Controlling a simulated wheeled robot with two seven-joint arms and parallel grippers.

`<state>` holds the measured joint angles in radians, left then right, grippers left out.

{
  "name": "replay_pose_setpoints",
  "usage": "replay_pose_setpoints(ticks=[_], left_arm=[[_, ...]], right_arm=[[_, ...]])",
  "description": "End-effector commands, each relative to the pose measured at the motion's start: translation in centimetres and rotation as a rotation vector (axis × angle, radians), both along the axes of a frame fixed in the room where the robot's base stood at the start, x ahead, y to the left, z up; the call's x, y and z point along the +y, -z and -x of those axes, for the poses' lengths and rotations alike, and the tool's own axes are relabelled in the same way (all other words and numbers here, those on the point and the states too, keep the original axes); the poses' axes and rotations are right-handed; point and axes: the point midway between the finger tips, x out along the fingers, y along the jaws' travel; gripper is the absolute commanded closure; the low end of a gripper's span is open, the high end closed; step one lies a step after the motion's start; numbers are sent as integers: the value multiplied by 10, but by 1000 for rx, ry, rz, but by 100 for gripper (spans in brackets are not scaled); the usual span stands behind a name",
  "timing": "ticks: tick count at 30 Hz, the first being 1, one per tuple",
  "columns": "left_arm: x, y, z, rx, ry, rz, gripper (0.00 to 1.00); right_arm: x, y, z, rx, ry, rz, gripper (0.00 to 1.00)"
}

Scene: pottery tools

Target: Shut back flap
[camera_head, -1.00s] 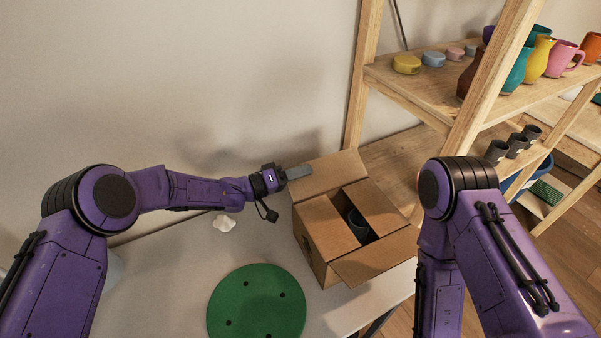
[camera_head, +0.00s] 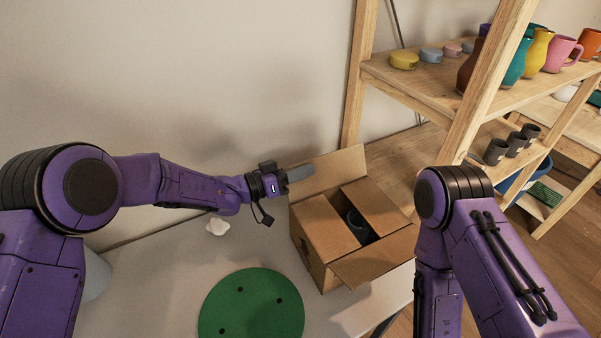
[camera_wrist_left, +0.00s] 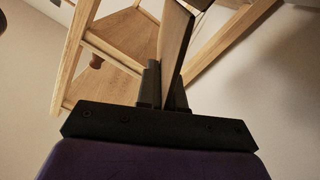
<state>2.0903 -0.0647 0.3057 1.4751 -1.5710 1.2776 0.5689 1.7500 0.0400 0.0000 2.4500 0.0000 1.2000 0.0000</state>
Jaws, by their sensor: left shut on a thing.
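The cardboard box (camera_head: 311,238) stands on the table, right of centre in the head view. Its back flap (camera_head: 338,172) stands raised at the rear, roughly upright. Two side flaps are folded inward, leaving a gap. The front flap (camera_head: 374,257) sticks outward. A dark cup-like thing (camera_head: 355,219) shows inside. My left gripper (camera_head: 298,173) is at the left end of the back flap. In the left wrist view its fingers (camera_wrist_left: 163,88) are shut on the flap, seen as a thin brown strip (camera_wrist_left: 175,45). My right gripper is out of view; only the arm shows.
A green disc with holes (camera_head: 252,306) lies on the table (camera_head: 170,285) in front of the box. A small white lump (camera_head: 217,226) lies near the wall. A wooden shelf (camera_head: 437,95) with mugs and vases stands close behind and right of the box.

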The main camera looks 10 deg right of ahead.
Motion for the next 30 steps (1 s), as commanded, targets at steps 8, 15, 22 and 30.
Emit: replay_pose_setpoints(ticks=[8,15,22,30], left_arm=[[-1,0,2,-22,1,-10,100],[-1,0,2,-21,1,-9,100],[-1,0,2,-21,0,-9,71],[15,2,6,-21,-2,-9,71]], right_arm=[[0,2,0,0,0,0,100],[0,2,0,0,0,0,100],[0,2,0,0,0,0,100],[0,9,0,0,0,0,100]])
